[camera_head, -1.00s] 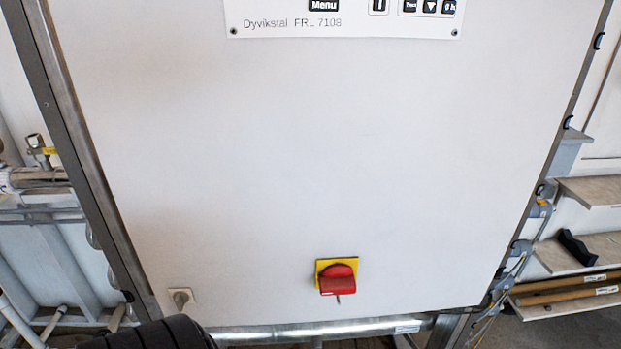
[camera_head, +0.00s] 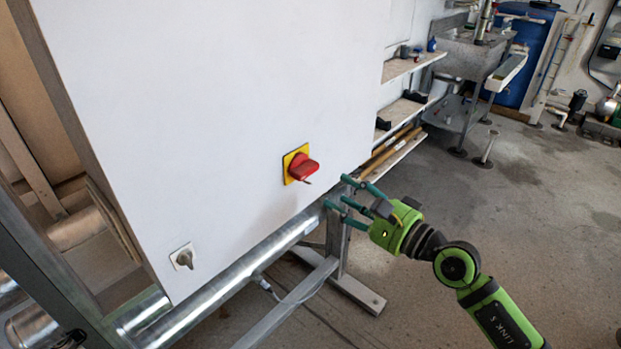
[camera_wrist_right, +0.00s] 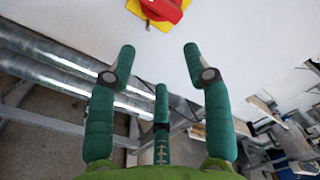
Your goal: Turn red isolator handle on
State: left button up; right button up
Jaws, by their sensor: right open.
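The red isolator handle (camera_head: 302,168) sits on a yellow square plate (camera_head: 291,159) on the white cabinet front. It also shows at the top edge of the right wrist view (camera_wrist_right: 162,9), partly cut off. My right gripper (camera_head: 338,193) is to the right of the handle and a little below it, apart from it. Its green fingers are spread and empty, and in the wrist view the fingertips (camera_wrist_right: 159,52) point toward the cabinet below the handle. My left gripper is not in view.
The white cabinet panel (camera_head: 220,100) has a small grey knob (camera_head: 183,257) at lower left. A metal pipe (camera_head: 240,270) and frame legs run below it. Shelves (camera_head: 410,65) and a steel sink (camera_head: 470,50) stand behind. The floor (camera_head: 500,210) at right is open.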

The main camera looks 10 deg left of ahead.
aim_at(312, 174)
jog(key=a+r+n, duration=0.1)
jog(key=a, duration=0.1)
jog(key=w+a+r+n+p, duration=0.1)
jog(key=n, duration=0.1)
jog(key=a+r+n, duration=0.1)
jog(key=a+n, duration=0.1)
jog(key=shift+w+a+r+g, duration=0.1)
jog(key=shift+w+a+g, duration=0.2)
jog(key=shift+a, duration=0.05)
jog(key=shift+w+a+p, duration=0.35)
jog(key=shift+w+a, duration=0.1)
jog(key=shift+a, duration=0.15)
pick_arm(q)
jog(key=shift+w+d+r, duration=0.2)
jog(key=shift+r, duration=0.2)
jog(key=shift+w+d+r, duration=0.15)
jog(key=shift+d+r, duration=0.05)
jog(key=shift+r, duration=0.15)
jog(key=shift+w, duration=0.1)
pick_arm(e)
grip_shut()
